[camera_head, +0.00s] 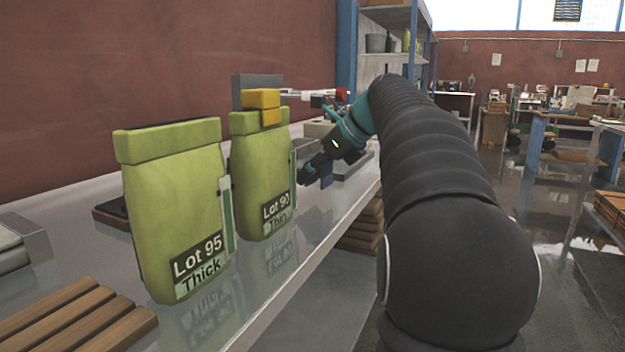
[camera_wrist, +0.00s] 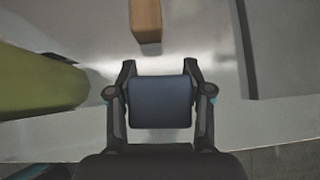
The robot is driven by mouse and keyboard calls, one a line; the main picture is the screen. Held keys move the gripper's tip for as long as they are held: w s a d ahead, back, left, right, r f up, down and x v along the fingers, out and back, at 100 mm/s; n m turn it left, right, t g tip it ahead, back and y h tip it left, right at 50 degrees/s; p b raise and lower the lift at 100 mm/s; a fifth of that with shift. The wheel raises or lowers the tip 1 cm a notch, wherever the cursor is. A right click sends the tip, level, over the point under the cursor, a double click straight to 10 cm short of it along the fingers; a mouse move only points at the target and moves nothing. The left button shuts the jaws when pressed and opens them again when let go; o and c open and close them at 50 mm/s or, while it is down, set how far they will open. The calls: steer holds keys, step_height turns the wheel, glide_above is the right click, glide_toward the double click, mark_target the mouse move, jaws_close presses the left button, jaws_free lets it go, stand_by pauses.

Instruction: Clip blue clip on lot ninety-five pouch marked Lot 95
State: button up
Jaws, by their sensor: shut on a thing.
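The Lot 95 pouch (camera_head: 178,215), green with a folded top and a "Lot 95 Thick" label, stands upright on the grey bench at the left. A second green pouch (camera_head: 258,170), labelled "Lot 90 Thin", stands behind it to the right with a yellow clip (camera_head: 262,101) at its top. My gripper (camera_head: 310,174) is right of the Lot 90 pouch, low over the bench. In the wrist view my gripper (camera_wrist: 160,85) is shut on the dark blue clip (camera_wrist: 160,102), which sits between both fingers. In the head view the clip is mostly hidden by the fingers.
A slatted wooden rack (camera_head: 75,322) lies at the front left of the bench. A grey block (camera_head: 256,82) stands behind the Lot 90 pouch. A wooden piece (camera_wrist: 146,20) lies ahead of the clip in the wrist view.

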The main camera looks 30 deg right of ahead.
steer(key=d+f+v, duration=0.1)
steer(key=d+v, duration=0.1)
steer(key=v, duration=1.1)
steer(key=shift+s+d, duration=0.4)
steer(key=shift+d, duration=0.1)
